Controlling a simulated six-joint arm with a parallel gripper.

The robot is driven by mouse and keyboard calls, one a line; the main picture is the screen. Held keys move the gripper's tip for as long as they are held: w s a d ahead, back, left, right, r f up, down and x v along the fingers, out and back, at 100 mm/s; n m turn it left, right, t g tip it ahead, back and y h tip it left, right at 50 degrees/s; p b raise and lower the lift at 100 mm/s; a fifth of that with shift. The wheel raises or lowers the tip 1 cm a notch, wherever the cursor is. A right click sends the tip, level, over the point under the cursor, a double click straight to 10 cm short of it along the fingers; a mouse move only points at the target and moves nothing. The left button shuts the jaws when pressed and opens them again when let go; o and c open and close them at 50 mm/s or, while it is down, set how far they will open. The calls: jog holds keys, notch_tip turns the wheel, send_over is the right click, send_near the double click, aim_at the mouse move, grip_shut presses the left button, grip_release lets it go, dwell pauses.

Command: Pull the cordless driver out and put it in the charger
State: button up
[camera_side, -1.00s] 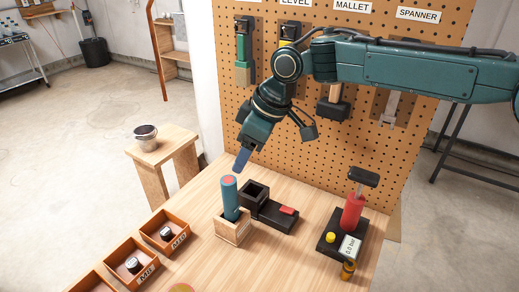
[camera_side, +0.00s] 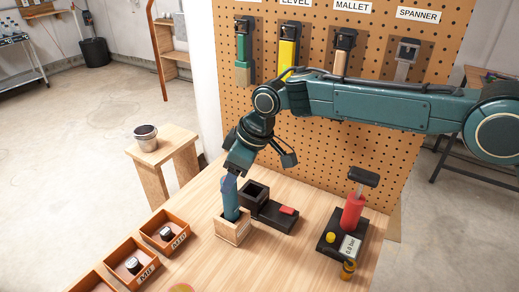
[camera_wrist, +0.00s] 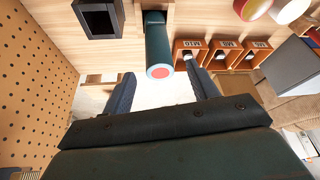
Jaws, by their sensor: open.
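The cordless driver (camera_side: 231,207) is a teal cylinder with a red end, standing upright in a small wooden holder (camera_side: 233,232). In the wrist view the driver (camera_wrist: 157,42) points its red end toward the gap between my fingers. The charger (camera_side: 268,217), likely the black block with a square open socket and a red patch, is just right of the holder; its socket (camera_wrist: 97,18) shows at upper left in the wrist view. My gripper (camera_side: 230,187) is open at the driver's top, fingers (camera_wrist: 160,75) on either side and hiding the red end in the side view. I cannot tell whether they touch it.
A red pump (camera_side: 352,211) with a black handle and a gauge stands on the right of the bench. Open wooden bins (camera_side: 164,235) line the left. A pegboard (camera_side: 320,140) with hung tools rises behind. A stool with a metal cup (camera_side: 145,137) stands off the bench.

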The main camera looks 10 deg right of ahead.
jog(key=shift+x, duration=3.75)
jog(key=shift+r, duration=0.1)
grip_shut()
jog(key=shift+r, duration=0.75)
jog(key=shift+r, duration=3.4)
